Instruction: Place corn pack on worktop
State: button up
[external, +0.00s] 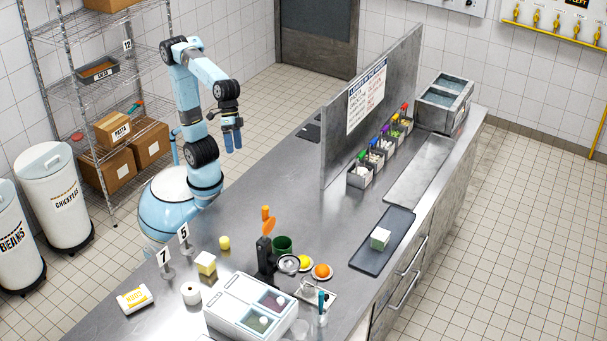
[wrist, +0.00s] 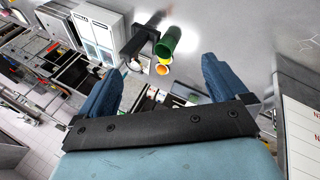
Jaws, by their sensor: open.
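The worktop (external: 290,205) is a long steel counter with a large bare area in its middle. A white and yellow pack (external: 134,298) lies flat at its near left corner; its print is too small to read, so I cannot be sure that it is the corn pack. My gripper (external: 233,140) is raised above the left side of the worktop, well away from the pack. In the wrist view my gripper (wrist: 160,85) shows two blue fingers spread wide with nothing between them.
A citrus press (external: 266,250), a green cup (external: 282,244), a white container unit (external: 245,310) and number stands (external: 184,238) crowd the near end. A dark tray (external: 366,256) with a pale block lies right. A steel partition (external: 345,130) stands behind, near several condiment bins.

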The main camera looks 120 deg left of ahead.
jog(key=w+d+n+g+h, duration=0.15)
jog(key=w+d, duration=0.25)
jog(key=d, duration=0.8)
jog(key=n+g+h, duration=0.3)
jog(key=n+g, duration=0.3)
jog(key=n, duration=0.2)
send_over(134, 297)
jog(key=w+a, duration=0.4)
jog(key=a, duration=0.5)
notch_tip(134, 297, down, 26)
jog(key=x, duration=0.7)
jog(key=shift+s, duration=0.2)
jog(key=shift+x, duration=3.15)
jog(key=shift+d+r, duration=0.1)
jog(key=shift+r, duration=0.1)
jog(key=c, duration=1.2)
jog(key=shift+r, duration=5.05)
